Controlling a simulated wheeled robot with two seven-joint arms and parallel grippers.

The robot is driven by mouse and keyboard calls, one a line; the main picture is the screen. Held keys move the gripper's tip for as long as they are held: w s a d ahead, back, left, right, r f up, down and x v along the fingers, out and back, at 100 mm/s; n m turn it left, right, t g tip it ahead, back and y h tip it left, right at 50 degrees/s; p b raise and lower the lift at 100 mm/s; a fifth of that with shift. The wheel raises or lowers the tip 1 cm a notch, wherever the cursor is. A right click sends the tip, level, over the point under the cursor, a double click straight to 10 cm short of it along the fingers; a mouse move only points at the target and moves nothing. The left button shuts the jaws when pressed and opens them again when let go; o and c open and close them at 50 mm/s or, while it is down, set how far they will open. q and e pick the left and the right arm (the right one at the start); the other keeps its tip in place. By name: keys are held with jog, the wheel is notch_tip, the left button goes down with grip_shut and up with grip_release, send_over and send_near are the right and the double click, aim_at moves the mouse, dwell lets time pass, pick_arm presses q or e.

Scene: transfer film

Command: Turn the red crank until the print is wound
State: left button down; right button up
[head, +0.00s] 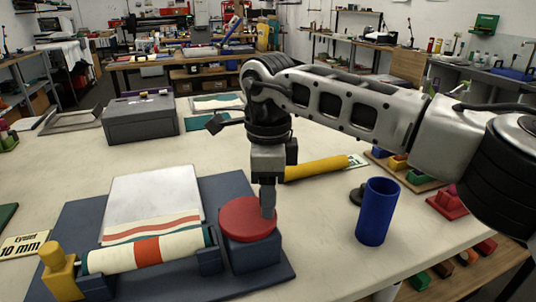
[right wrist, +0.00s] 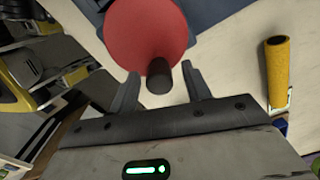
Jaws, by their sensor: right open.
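The red crank (head: 242,215) is a round disc on a dark blue block (head: 250,258) at the right end of the roller. It also shows in the right wrist view (right wrist: 140,30), with a dark knob (right wrist: 158,75) at its edge. My right gripper (head: 267,200) points down over the crank's right side. Its fingers (right wrist: 162,92) are open, one on each side of the knob, with gaps visible. The roller (head: 112,259) carries cream material with a red band. The striped print sheet (head: 152,192) lies flat behind it. My left gripper is not in view.
A blue cup (head: 376,212) stands right of the crank. A yellow roller (head: 318,169) lies behind my right gripper. A grey box (head: 140,118) stands at the back left. Coloured blocks line the table's right edge. The front right of the table is clear.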

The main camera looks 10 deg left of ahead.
notch_tip(320, 180, up, 15)
jog(key=p, duration=0.1)
jog(key=shift+r, duration=0.15)
